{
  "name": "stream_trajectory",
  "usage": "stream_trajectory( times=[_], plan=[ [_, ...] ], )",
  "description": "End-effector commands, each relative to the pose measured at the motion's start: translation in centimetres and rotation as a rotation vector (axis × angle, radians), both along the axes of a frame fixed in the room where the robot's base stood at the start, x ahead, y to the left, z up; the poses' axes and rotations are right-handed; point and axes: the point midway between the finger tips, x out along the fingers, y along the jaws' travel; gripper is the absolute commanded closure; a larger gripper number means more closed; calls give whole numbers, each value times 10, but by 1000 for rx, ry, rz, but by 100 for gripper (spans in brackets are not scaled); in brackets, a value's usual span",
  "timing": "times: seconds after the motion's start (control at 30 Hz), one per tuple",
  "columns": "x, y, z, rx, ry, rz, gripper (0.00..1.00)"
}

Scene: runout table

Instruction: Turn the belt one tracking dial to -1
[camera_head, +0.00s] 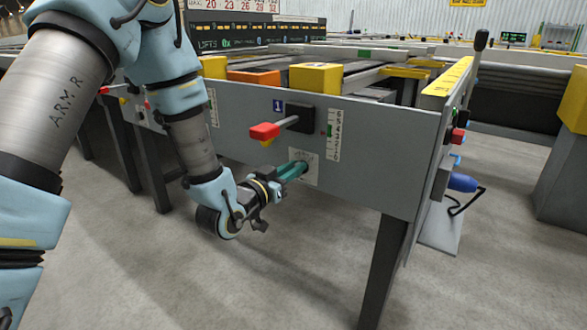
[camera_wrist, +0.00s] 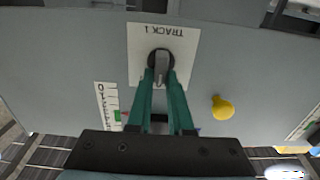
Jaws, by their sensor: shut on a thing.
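The belt one tracking dial (camera_wrist: 152,56) is a dark round knob with a grey grip bar. It sits on a white plate (camera_wrist: 185,42) marked TRACK 1, upside down in the wrist view. The grip bar stands about upright in that view; I cannot read any dial marks. My gripper (camera_wrist: 161,80) has its green fingers shut on the dial's bar. In the head view my gripper (camera_head: 301,167) reaches the plate (camera_head: 309,178) on the grey front panel (camera_head: 370,165), and its fingers hide most of the dial.
Above my gripper, a red-handled lever (camera_head: 265,131) sticks out from a black box. A yellow knob (camera_wrist: 222,108) sits close to the fingers. A numbered scale strip (camera_head: 333,135) is to the right. A table leg (camera_head: 385,265) stands to the right; the floor in front is clear.

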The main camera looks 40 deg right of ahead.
Motion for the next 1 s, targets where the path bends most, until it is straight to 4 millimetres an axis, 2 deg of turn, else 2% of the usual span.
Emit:
stream_trajectory(
  times=[0.1, 0.47, 0.8, 1.0],
  plan=[
    [0, 0, 0, 0, 0, 0, 100],
    [0, 0, 0, -1, 5, 0, 100],
    [5, 2, 0, -76, 294, 2, 100],
    [4, 1, -1, -89, 342, 0, 100]
  ],
)
